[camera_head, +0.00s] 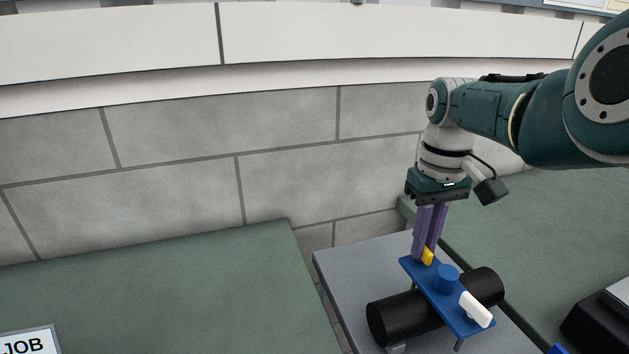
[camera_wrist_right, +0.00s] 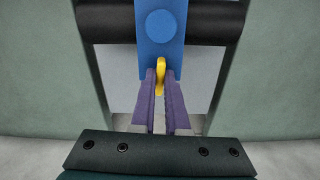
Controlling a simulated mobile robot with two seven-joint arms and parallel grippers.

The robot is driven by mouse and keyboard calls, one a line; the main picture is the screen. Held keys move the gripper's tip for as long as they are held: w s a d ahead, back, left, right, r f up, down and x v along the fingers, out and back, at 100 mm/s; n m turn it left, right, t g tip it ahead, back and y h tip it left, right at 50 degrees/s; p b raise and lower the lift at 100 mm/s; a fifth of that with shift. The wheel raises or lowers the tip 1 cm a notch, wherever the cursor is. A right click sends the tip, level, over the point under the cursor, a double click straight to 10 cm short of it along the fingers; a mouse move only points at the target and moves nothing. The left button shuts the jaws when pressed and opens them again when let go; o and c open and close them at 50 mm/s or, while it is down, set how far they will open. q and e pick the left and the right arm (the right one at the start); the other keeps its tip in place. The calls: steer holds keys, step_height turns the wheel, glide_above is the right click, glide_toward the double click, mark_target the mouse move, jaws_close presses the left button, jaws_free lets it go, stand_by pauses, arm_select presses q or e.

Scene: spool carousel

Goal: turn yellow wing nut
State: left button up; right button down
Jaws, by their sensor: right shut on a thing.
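The yellow wing nut (camera_head: 427,256) sits at the far left end of a blue bar (camera_head: 440,284) in the head view. My right gripper (camera_head: 426,252) points down over it, with its purple fingers shut on the nut. In the right wrist view the yellow wing nut (camera_wrist_right: 160,73) shows between the tips of the purple fingers (camera_wrist_right: 161,84), at the near end of the blue bar (camera_wrist_right: 157,50). The fingers hide part of the nut. My left gripper is not in view.
The blue bar lies across a black cylinder (camera_head: 392,320) on a grey plate (camera_head: 345,262). A blue round knob (camera_head: 447,277) and a white wing nut (camera_head: 476,309) are on the bar. Green surfaces lie left (camera_head: 180,300) and right (camera_head: 520,215). A dark box (camera_head: 600,325) stands at the lower right.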

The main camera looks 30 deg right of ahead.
steer(key=shift+n, duration=0.6)
steer(key=c, duration=0.9)
jaws_free()
step_height(320, 180, up, 9)
steer(key=p, duration=0.4)
steer(key=shift+f+p, duration=0.1)
steer(key=shift+p, duration=0.25)
steer(key=shift+r, duration=0.55)
